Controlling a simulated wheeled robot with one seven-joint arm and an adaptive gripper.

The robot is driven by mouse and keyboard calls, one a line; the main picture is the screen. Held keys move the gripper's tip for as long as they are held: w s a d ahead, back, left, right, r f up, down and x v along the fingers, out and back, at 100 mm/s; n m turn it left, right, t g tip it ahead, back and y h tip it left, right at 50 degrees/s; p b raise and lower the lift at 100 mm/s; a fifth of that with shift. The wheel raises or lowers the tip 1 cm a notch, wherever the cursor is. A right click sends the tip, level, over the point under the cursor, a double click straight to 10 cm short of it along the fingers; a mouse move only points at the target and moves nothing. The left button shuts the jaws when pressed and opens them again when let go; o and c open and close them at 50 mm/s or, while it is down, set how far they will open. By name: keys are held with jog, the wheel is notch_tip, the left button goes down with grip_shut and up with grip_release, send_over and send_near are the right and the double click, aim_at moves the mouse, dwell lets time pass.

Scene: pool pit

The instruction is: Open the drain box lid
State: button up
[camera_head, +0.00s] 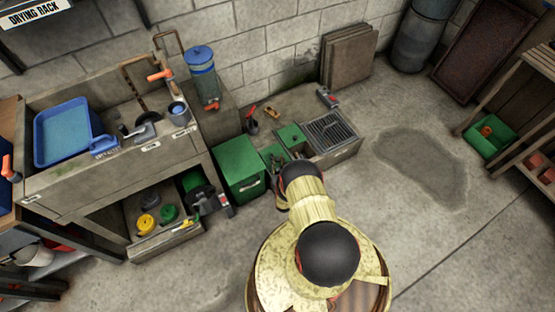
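A low concrete box (345,150) stands on the floor near the back wall, with a dark slatted grate (330,132) lying flat on top at its right end. A small green flat piece (291,134) sits on its left part and looks closed. I cannot tell for certain which of these is the drain box lid. A larger green box (239,166) with a pale handle on its front stands just left of it, its top shut. My yellow and black arm reaches up from the bottom toward these boxes. My gripper cannot be made out; small green and dark parts show just beyond the arm.
A workbench (120,165) with a blue tray (62,133) and a blue cylinder (201,75) is at left. Flat boards (348,55) lean on the wall. A wooden rack (535,130) with a green bin (489,137) is at right. The floor with a damp patch (425,165) is clear.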

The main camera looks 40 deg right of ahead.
jog(key=shift+o, duration=0.9)
jog(key=v, duration=1.2)
jog(key=shift+o, duration=0.3)
